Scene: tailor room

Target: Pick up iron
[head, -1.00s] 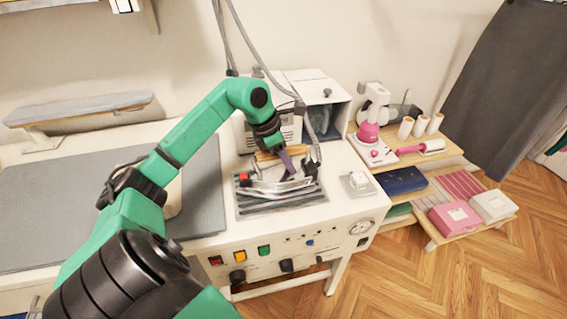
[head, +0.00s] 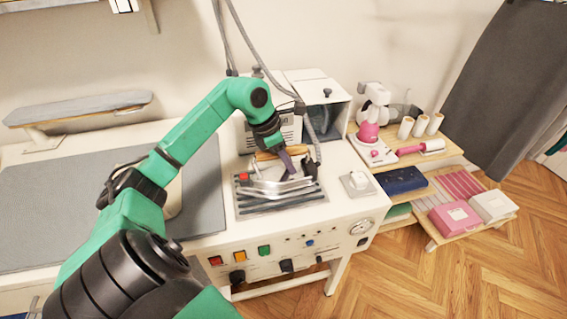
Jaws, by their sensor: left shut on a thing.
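The iron (head: 268,187) has a silvery metal body and a light wooden handle. It rests on, or just over, a dark ribbed pad (head: 285,204) on the white ironing station. My left gripper (head: 285,158) reaches down from above and is shut on the iron at its handle. The fingers partly cover the handle, so the exact grip is hard to see. My right gripper is not in view.
Grey hoses (head: 272,80) hang above the station, close to my arm. A white box with an open front (head: 328,97) stands behind the iron. A grey ironing surface (head: 60,215) lies left. Shelves at right hold a pink-and-white machine (head: 370,131) and boxes (head: 455,218).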

